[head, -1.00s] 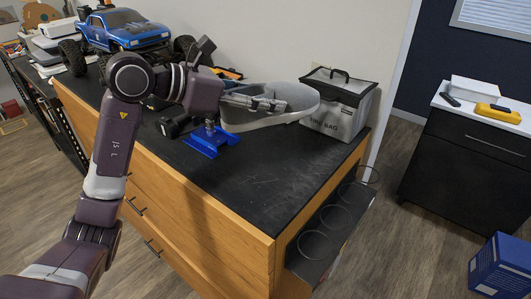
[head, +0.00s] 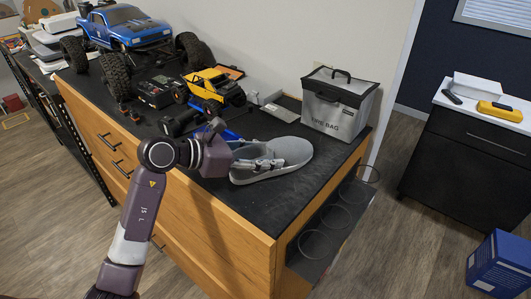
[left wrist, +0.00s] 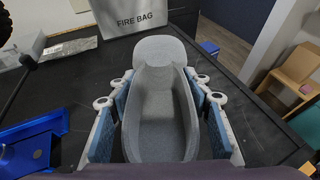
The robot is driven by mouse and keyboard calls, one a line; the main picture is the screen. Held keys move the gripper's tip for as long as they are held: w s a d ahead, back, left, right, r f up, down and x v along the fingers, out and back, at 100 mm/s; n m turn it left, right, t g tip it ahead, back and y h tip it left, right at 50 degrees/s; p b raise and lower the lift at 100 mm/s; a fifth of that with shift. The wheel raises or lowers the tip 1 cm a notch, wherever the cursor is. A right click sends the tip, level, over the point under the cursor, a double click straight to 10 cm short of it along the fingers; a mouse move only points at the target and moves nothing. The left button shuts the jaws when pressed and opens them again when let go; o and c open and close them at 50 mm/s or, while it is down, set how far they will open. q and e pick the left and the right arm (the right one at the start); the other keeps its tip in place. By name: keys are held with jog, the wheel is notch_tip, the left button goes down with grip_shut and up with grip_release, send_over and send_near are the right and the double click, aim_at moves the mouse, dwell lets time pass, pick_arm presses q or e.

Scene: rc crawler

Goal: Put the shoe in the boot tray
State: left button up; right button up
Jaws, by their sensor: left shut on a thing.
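A grey low shoe (head: 296,150) is over the black bench top near its front edge, toe pointing right. My left gripper (head: 268,163) is shut on the shoe, with a finger along each side. In the left wrist view, the shoe (left wrist: 160,115) sits between the blue-padded fingers of the gripper (left wrist: 159,88), its opening facing the camera. Whether the sole touches the bench cannot be told. My right gripper is not in view.
A fire bag (head: 336,108) stands behind the shoe. A yellow crawler (head: 210,88) and a blue truck (head: 126,27) stand to the left on the black bench top (head: 255,205). A blue part (left wrist: 32,140) lies beside the gripper. The front right bench top is clear.

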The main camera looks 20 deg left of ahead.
pick_arm(q)
jog(key=shift+f, duration=0.1)
jog(key=o, duration=0.9)
jog(key=shift+f, duration=0.1)
jog(key=o, duration=0.4)
